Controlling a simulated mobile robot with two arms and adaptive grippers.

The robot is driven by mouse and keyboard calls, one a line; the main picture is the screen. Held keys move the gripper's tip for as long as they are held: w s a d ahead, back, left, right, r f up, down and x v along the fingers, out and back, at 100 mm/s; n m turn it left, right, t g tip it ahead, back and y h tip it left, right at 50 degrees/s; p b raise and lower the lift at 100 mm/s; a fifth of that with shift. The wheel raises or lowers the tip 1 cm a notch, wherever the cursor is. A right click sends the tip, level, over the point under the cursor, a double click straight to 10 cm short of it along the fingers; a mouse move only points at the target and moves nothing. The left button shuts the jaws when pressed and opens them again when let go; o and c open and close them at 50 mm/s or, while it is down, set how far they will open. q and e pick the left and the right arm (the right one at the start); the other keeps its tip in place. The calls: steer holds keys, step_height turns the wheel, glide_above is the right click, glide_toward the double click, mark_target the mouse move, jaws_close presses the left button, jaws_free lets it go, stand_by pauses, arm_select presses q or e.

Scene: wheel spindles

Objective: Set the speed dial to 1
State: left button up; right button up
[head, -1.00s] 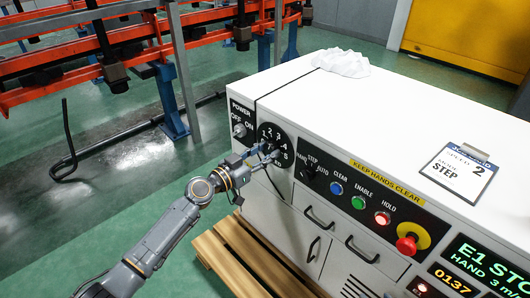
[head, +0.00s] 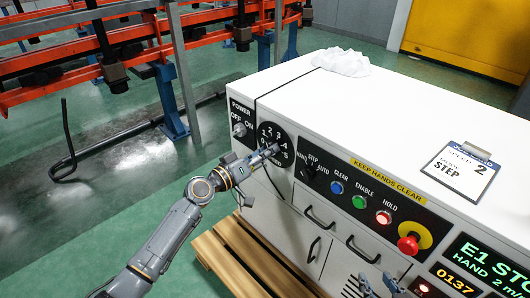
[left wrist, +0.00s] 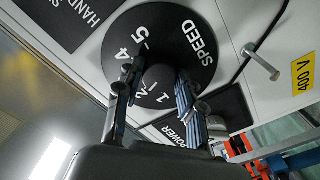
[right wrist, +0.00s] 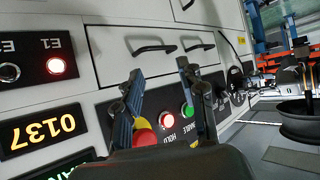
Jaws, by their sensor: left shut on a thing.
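The round black speed dial (head: 264,130) is on the left of the white cabinet's front, with white numbers 1 to 5 around it. It also shows in the left wrist view (left wrist: 188,28), with its knob (left wrist: 159,76) at the centre. My left gripper (head: 270,152) is shut on this knob, one finger on each side; it also shows in the left wrist view (left wrist: 156,82). The fingers hide part of the knob, and I cannot tell its pointer's setting. My right gripper (right wrist: 160,88) is open and empty, before the panel; it shows at the bottom of the head view (head: 378,285).
A power switch (head: 239,130) is left of the dial; a mode switch (head: 307,173) is to its right. Blue, green and red buttons and a red emergency stop (head: 408,245) follow. A clipboard (head: 461,170) on the cabinet top reads speed 2, mode STEP. A wooden pallet (head: 230,255) lies below.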

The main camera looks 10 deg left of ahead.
arm_select(q)
steer(key=shift+r+n+p, duration=0.15)
steer(key=shift+n+p, duration=0.7)
steer(key=shift+n, duration=3.45)
arm_select(e)
steer(key=s+d+f+g+h, duration=0.1)
steer(key=s+d+f+g, duration=0.1)
steer(key=s+f+g, duration=0.2)
steer(key=shift+s+d+f+g, duration=0.25)
steer(key=shift+s+f+g, duration=0.1)
steer(key=shift+s, duration=1)
arm_select(q)
steer(key=o, duration=1.2)
arm_select(e)
steer(key=shift+f, duration=0.1)
